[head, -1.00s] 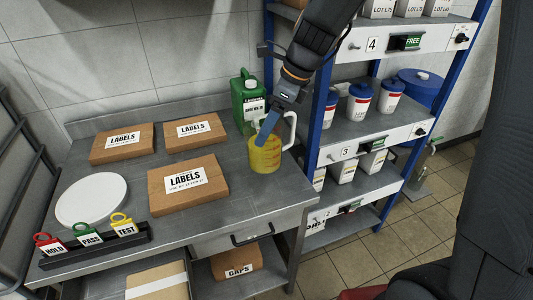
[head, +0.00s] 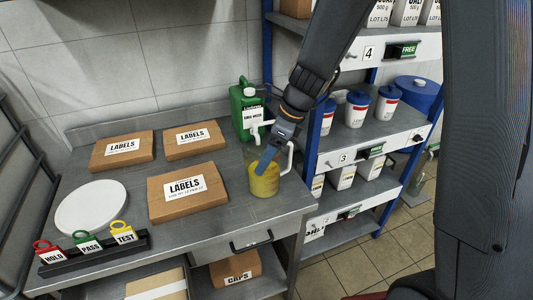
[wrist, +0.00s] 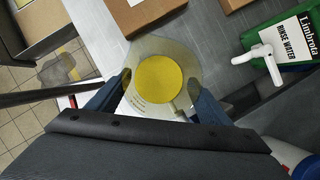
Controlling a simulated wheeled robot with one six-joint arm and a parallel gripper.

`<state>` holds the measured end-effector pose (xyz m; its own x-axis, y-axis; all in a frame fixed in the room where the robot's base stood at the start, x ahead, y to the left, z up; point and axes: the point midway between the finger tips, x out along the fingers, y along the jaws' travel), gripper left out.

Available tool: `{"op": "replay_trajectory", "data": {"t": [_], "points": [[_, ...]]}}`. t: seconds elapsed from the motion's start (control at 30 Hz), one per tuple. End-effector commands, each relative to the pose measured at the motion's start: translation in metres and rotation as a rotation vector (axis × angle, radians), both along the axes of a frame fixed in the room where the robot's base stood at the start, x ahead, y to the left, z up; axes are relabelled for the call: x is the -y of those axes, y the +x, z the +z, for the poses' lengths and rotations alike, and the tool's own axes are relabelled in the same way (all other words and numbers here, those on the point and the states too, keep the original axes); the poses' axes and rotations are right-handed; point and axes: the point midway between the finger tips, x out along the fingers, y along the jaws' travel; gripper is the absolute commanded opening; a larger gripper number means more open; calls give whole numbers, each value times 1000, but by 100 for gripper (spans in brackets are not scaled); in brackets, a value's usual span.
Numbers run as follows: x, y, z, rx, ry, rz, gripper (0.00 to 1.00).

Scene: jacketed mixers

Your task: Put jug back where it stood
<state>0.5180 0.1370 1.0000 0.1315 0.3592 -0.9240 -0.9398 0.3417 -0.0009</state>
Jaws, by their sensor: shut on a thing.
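The jug (head: 264,182) is clear, with a pale handle and yellow contents, and is upright at the right end of the steel bench. My gripper (head: 266,158) reaches down to it from above and is shut on it. In the wrist view the jug (wrist: 160,78) lies between the two fingers (wrist: 162,100), its yellow contents seen from above. I cannot tell whether its base touches the bench top. The far finger is mostly hidden in the head view.
A green rinse water container (head: 243,100) with a white tap stands just behind the jug. Label boxes (head: 187,192) lie to the left, with a white round plate (head: 90,207) and a tag rack (head: 95,252). A blue-post shelf (head: 317,140) stands close on the right.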

Motion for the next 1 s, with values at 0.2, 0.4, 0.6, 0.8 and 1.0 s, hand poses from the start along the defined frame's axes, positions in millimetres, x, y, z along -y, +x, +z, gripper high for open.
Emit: {"op": "replay_trajectory", "data": {"t": [0.2, 0.4, 0.6, 0.8, 1.0], "points": [[0, 0, -2, -1, 0, 0, 91], [0, 0, -2, -1, 0, 0, 91], [2, 0, 7, 0, 1, 0, 91], [14, -4, 38, 4, 1, -2, 91], [29, -9, 75, 5, 0, -1, 91]]}}
